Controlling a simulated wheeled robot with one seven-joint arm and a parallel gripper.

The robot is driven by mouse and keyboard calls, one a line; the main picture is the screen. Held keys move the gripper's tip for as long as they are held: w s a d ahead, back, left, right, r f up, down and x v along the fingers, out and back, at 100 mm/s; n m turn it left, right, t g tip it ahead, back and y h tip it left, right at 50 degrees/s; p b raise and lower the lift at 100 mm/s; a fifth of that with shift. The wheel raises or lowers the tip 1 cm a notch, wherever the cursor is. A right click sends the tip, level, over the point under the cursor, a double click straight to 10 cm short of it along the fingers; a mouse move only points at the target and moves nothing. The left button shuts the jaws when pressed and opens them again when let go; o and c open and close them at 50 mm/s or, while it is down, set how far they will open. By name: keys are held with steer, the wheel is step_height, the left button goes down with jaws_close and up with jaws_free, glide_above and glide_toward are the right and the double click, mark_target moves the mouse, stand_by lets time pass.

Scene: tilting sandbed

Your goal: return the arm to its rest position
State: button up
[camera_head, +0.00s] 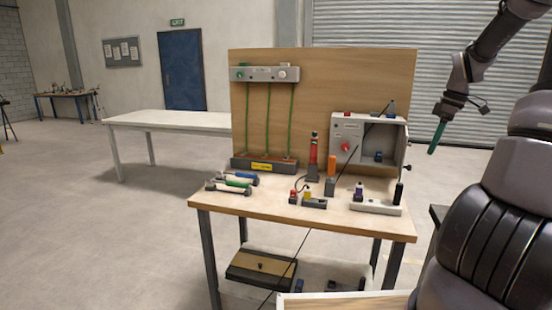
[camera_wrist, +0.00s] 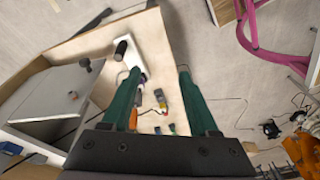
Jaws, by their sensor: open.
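My arm (camera_head: 482,50) reaches in from the upper right in the head view, bent downward. My gripper (camera_head: 433,148) hangs in the air to the right of the workbench, above the level of its top (camera_head: 265,205). Its green finger points down in front of the roller shutter. In the wrist view my gripper (camera_wrist: 159,72) shows two green fingers spread apart with nothing held between them. The bench top with its small items lies below and beyond the fingers.
A grey box with a red knob (camera_head: 346,147) stands on the bench near the gripper, with a white power strip (camera_head: 372,207) in front. A wooden backboard (camera_head: 330,75) rises behind. Pink tubing (camera_wrist: 255,35) shows in the wrist view. The air around the gripper looks clear.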

steer(key=s+a+r+m+t+h, duration=0.1)
steer(key=s+a+r+m, duration=0.35)
steer(key=a, duration=0.35)
steer(key=s+a+r+m+t+h, duration=0.1)
steer(key=s+a+r+m+h, duration=0.15)
steer(key=s+a+r, duration=0.35)
steer(key=s+a+r+m+t+y, duration=0.3)
steer(key=s+a+m, duration=0.4)
steer(key=s, duration=0.4)
steer(key=shift+s+a+r+t, duration=0.2)
steer(key=shift+a+r+t, duration=0.4)
steer(key=shift+a+r, duration=0.25)
